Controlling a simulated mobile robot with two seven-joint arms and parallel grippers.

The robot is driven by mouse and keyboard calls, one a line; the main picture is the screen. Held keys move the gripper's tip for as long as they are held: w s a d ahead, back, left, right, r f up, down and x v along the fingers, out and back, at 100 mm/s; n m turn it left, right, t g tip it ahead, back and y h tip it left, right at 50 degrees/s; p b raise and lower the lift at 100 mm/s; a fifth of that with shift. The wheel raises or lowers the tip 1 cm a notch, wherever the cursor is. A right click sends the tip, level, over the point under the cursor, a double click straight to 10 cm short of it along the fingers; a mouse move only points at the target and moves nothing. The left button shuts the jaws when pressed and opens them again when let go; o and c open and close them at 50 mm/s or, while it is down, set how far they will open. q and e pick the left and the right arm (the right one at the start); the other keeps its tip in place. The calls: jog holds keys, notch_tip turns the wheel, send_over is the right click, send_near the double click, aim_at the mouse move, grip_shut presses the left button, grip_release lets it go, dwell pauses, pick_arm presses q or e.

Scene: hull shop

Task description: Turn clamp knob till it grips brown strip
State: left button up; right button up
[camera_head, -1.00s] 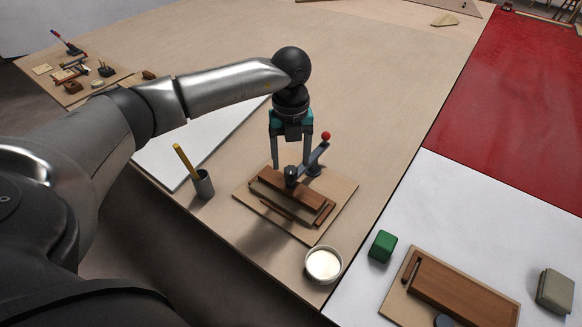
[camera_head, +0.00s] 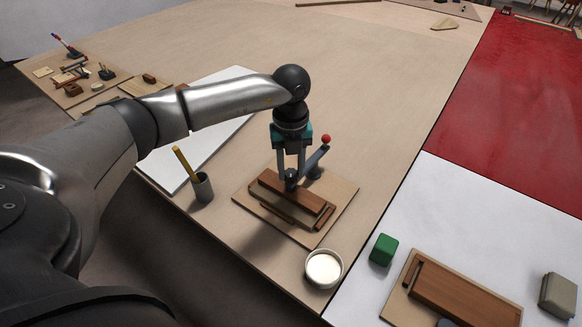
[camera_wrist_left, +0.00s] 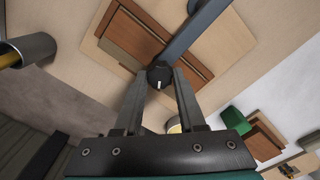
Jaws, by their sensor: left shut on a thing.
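The clamp (camera_head: 313,163) is a grey arm with a red ball at its far end, standing on a light wooden board (camera_head: 342,193). Its dark knob (camera_wrist_left: 159,76) has a white mark and shows between the fingertips in the left wrist view. My left gripper (camera_head: 291,183) is shut on the knob from above. Brown wooden pieces lie on the board under the knob; one long brown strip (camera_head: 305,195) lies along the near side. The gripper hides the clamp's contact with the wood in the head view. My right gripper is not in view.
A white bowl (camera_head: 323,268) stands near the board's front corner. A grey cup (camera_head: 203,187) with a yellow stick stands to its left. A green block (camera_head: 383,250) and another board with brown wood (camera_head: 465,290) lie on the right.

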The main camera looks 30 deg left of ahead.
pick_arm(q)
grip_shut()
